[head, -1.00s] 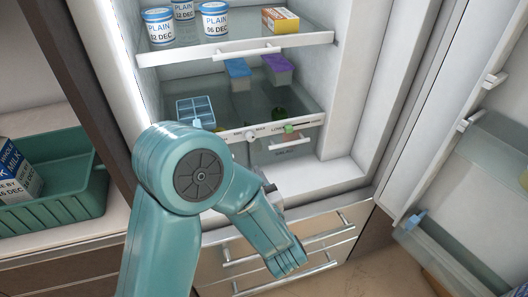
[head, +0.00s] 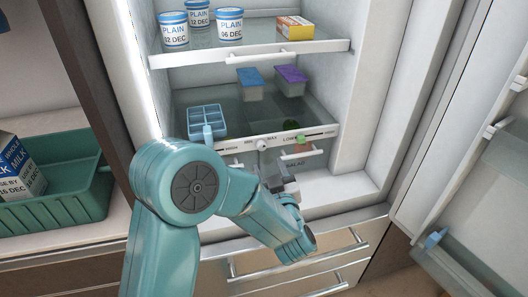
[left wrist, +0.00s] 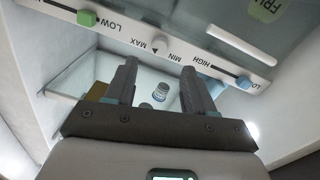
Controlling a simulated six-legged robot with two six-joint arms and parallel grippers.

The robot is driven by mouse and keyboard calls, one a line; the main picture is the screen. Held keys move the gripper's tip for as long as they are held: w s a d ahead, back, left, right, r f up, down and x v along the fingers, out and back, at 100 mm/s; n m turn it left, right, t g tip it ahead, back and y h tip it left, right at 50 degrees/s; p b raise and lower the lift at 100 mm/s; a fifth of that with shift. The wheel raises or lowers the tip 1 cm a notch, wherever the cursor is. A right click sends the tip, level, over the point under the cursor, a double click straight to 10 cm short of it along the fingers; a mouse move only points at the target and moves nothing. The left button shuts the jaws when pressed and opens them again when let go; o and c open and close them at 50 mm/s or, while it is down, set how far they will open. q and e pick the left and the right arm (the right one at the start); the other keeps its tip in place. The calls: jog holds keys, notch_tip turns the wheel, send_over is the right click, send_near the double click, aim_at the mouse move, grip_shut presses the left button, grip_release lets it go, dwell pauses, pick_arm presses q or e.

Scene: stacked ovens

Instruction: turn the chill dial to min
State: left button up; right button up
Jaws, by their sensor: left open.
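The chill dial is a small round white knob (head: 262,144) on the front strip (head: 236,146) of the lower fridge shelf, between the MIN and MAX marks. In the left wrist view the knob (left wrist: 160,44) also shows between MAX and MIN, with a small dark pointer toward the MAX side. My left gripper (head: 283,180) is in front of and below the strip in the head view. In the left wrist view my left gripper (left wrist: 158,67) is open and empty, its fingers either side of the knob's line and apart from it. My right gripper is not in view.
A green slider (head: 301,139) and a blue slider (head: 207,133) sit on the same strip. Yogurt tubs (head: 229,22) and an orange box (head: 294,28) stand on the upper shelf. The open fridge door (head: 478,180) stands at right. A teal tray (head: 60,207) is at left.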

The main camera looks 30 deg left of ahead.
aim_at(262, 149)
pick_arm(q)
jog(key=x, duration=0.7)
jog(key=shift+w+a, duration=0.1)
jog(key=shift+c, duration=0.4)
grip_shut()
